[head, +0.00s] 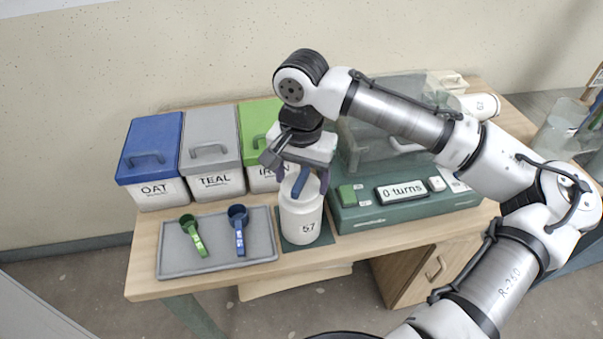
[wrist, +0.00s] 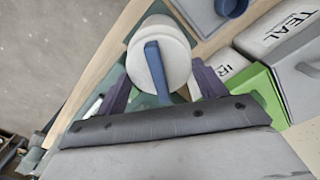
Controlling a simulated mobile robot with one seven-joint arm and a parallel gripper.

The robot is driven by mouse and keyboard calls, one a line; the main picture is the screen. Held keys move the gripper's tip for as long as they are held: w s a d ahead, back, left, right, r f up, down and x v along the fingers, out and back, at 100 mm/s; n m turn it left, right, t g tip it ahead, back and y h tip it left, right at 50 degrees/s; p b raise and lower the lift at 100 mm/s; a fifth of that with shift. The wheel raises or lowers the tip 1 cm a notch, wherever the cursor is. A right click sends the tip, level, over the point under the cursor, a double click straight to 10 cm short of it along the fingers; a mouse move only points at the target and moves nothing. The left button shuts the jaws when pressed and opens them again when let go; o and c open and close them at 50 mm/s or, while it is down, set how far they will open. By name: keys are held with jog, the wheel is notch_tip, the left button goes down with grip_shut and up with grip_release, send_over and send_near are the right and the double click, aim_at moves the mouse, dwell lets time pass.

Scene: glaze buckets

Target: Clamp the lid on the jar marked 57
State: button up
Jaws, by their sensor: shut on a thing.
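The white jar marked 57 (head: 301,222) stands upright on a dark green mat at the table's front. Its white lid (wrist: 177,45) is on top, with a blue lever (wrist: 157,72) across it; the lever also shows in the head view (head: 300,183). My gripper (head: 303,184) points down over the jar, its purple fingers on either side of the lid and shut on it. In the wrist view my gripper (wrist: 160,85) has the lever between its fingers. I cannot tell whether the lever is fully down.
Left of the jar, a grey tray (head: 218,261) holds a green scoop (head: 194,232) and a blue scoop (head: 238,228). Blue OAT, grey TEAL and green-lidded bins (head: 210,150) stand behind it. A green machine (head: 405,215) reading "0 turns" stands close on the right.

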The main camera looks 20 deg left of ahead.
jog(key=m+p, duration=0.1)
jog(key=m, duration=0.1)
jog(key=shift+s+m+p, duration=0.1)
jog(key=shift+m+p, duration=0.3)
jog(key=shift+d+f+m, duration=0.1)
jog(key=shift+f+m, duration=0.05)
jog(key=shift+m, duration=0.45)
jog(key=shift+s+m+p, duration=0.1)
jog(key=shift+m+p, duration=0.7)
jog(key=shift+m, duration=0.1)
jog(key=shift+d+m+p, duration=0.1)
jog(key=shift+m+p, duration=0.5)
jog(key=shift+m, duration=0.5)
jog(key=shift+c, duration=0.4)
